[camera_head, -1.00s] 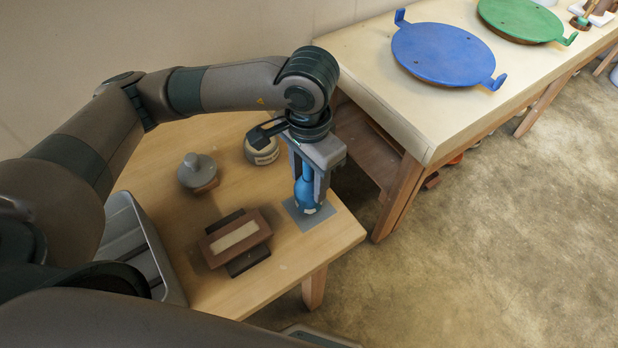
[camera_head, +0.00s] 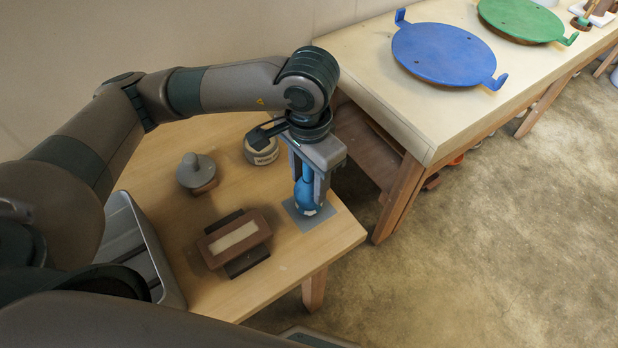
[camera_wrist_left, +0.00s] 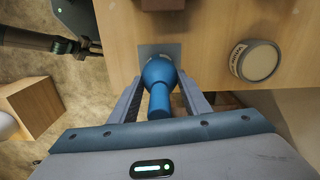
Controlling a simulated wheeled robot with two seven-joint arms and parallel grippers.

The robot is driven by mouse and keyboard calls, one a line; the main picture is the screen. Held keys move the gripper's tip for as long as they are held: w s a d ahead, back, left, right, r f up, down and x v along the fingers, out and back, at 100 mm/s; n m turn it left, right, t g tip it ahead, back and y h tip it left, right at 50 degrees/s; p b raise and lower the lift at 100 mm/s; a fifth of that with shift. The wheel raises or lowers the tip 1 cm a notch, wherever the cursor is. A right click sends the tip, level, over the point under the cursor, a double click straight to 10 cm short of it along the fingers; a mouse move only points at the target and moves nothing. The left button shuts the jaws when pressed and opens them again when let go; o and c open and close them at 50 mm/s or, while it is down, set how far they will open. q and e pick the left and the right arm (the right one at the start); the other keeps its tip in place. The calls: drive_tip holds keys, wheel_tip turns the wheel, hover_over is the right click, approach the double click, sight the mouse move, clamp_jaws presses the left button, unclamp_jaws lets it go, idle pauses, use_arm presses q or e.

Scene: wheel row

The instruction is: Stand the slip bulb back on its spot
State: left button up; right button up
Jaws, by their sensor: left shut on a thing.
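The slip bulb (camera_head: 308,197) is blue with a rounded body and a narrow neck, and it stands about upright. It also shows in the left wrist view (camera_wrist_left: 158,74). My left gripper (camera_head: 307,184) points down from above with its fingers on both sides of the bulb, shut on it. The gripper also shows in the left wrist view (camera_wrist_left: 160,100). A grey square spot (camera_head: 297,217) lies on the small table under the bulb. I cannot tell whether the bulb's base touches it.
On the small table (camera_head: 285,273) are a brown block with a pale top (camera_head: 233,238), a grey knobbed item (camera_head: 197,172) and a round pot (camera_head: 262,150). A grey bin (camera_head: 160,262) is at the left. A larger table holds blue (camera_head: 443,52) and green (camera_head: 520,18) discs.

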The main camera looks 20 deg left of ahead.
sight(305, 183)
use_arm(q)
drive_tip(key=shift+s+a+f+b, duration=0.15)
drive_tip(key=shift+s+f+b, duration=0.25)
drive_tip(key=shift+b, duration=0.35)
drive_tip(key=shift+s+a+f+b, duration=0.15)
drive_tip(key=shift+s+f+b, duration=0.2)
drive_tip(key=shift+b, duration=0.35)
drive_tip(key=shift+w, duration=0.1)
drive_tip(key=o, duration=1.6)
drive_tip(key=shift+w+r+p, duration=0.15)
drive_tip(key=shift+r+p, duration=0.2)
drive_tip(key=shift+r, duration=1.2)
drive_tip(key=shift+w+r+p, duration=0.1)
drive_tip(key=shift+r+p, duration=0.25)
drive_tip(key=shift+r, duration=1.9)
drive_tip(key=shift+w, duration=0.1)
